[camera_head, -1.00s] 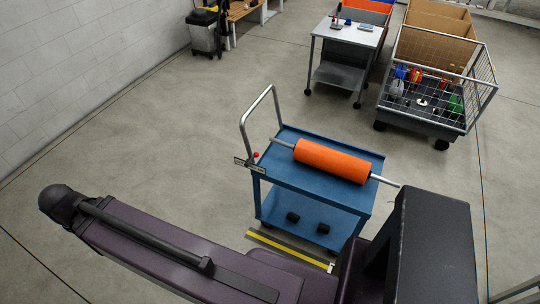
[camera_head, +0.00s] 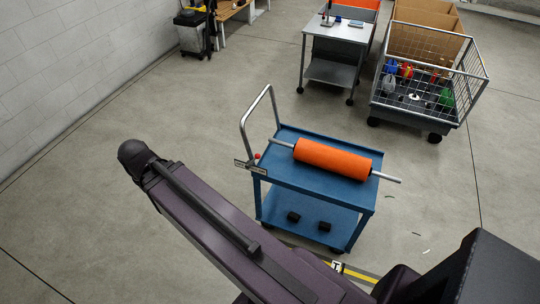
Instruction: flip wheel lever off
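A blue cart (camera_head: 290,178) stands on the floor in the middle of the view, with a bent metal push handle (camera_head: 243,122) on its left side. A small red knob (camera_head: 257,156) sits at the foot of the handle, above a small label plate (camera_head: 251,167). The knob may be the top of a lever; it is too small to tell which way it is set. I cannot make out a wheel with a lever.
An orange roller (camera_head: 332,158) on a metal rod lies across the cart top, its rod sticking out to the right. A grey table (camera_head: 339,33) and a wire-sided cart (camera_head: 410,108) with coloured items stand behind. Open floor lies left of the cart.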

